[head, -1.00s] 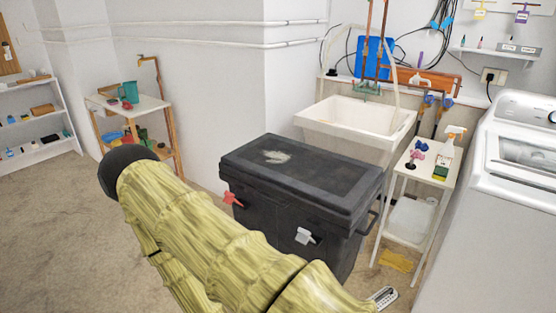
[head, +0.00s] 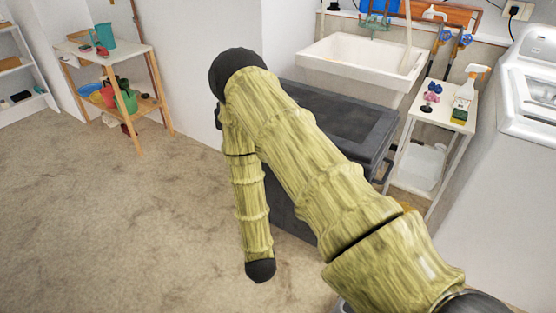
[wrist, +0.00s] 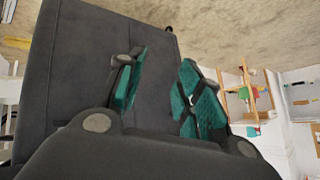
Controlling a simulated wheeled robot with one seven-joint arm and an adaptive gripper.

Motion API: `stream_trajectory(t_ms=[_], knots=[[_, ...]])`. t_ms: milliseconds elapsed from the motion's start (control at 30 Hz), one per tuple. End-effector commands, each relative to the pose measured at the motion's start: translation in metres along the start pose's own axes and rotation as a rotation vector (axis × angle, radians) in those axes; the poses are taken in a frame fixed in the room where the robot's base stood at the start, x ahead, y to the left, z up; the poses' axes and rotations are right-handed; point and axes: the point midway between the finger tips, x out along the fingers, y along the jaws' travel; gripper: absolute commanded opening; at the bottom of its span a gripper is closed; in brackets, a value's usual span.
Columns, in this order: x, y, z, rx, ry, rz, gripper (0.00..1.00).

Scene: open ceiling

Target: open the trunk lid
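The dark grey trunk (head: 284,210) stands in front of the sink, partly hidden behind my arm. Its lid (head: 350,122) looks shut and lies flat on top. The front latches are hidden in the head view. In the wrist view a broad dark trunk surface (wrist: 75,60) fills the left and middle. My gripper (wrist: 163,78) has green finger pads that stand apart with nothing seen between them. It is close to the trunk surface; whether it touches is unclear. My gripper is hidden in the head view.
A white sink (head: 360,62) is behind the trunk. A small white side table (head: 436,112) with a spray bottle (head: 467,92) stands right of it, beside a white washing machine (head: 510,150). A wooden shelf (head: 148,75) stands at the left. Carpet (head: 110,220) is clear at front left.

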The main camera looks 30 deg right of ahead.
Motion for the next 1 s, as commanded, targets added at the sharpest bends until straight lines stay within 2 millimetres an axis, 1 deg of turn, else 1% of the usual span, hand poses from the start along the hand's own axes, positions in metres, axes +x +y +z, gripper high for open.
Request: stream_trajectory(t_ms=[33,67,100,133,167,200,233,300,400,500,600,700,800,867,1000], knots=[[0.032,-0.015,-0.021,0.124,0.117,-0.024,0.35],[0.042,-0.024,-0.037,0.2,0.186,-0.038,0.35],[0.054,-0.036,-0.06,0.301,0.277,-0.061,0.35],[0.061,-0.044,-0.077,0.376,0.344,-0.08,0.35],[0.068,-0.05,-0.094,0.451,0.411,-0.1,0.35],[0.074,-0.058,-0.117,0.549,0.501,-0.128,0.35],[0.077,-0.064,-0.133,0.62,0.566,-0.152,0.35],[0.08,-0.074,-0.167,0.774,0.709,-0.209,0.35],[0.077,-0.082,-0.207,0.958,0.89,-0.289,0.35],[0.069,-0.086,-0.234,1.09,1.027,-0.355,0.35],[0.062,-0.088,-0.25,1.171,1.117,-0.402,0.35],[0.057,-0.088,-0.259,1.211,1.162,-0.427,0.35],[0.057,-0.087,-0.266,1.223,1.177,-0.434,0.35],[0.059,-0.086,-0.27,1.223,1.177,-0.434,0.35],[0.067,-0.08,-0.287,1.222,1.176,-0.434,0.35]])
